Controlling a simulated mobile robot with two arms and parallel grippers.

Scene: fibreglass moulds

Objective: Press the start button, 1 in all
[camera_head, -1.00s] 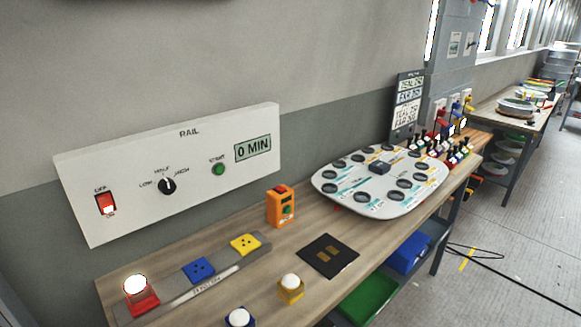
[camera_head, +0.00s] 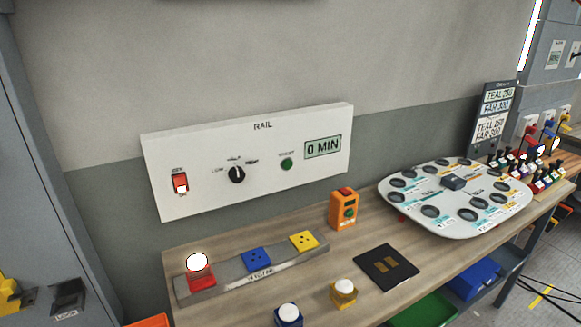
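The start button (camera_head: 287,164) is a round green button on the white RAIL panel (camera_head: 200,150), left of the display (camera_head: 323,147) that reads 0 MIN. The panel also has a dark knob (camera_head: 237,175) and a red rocker switch (camera_head: 181,183) at its left end. Neither of my grippers shows in the head view.
The wooden bench (camera_head: 290,265) below the panel holds a strip with a red-based white dome (camera_head: 197,264), blue and yellow blocks, a black square pad (camera_head: 386,266) and a large white plate (camera_head: 455,222). A grey cabinet (camera_head: 40,150) stands at the left.

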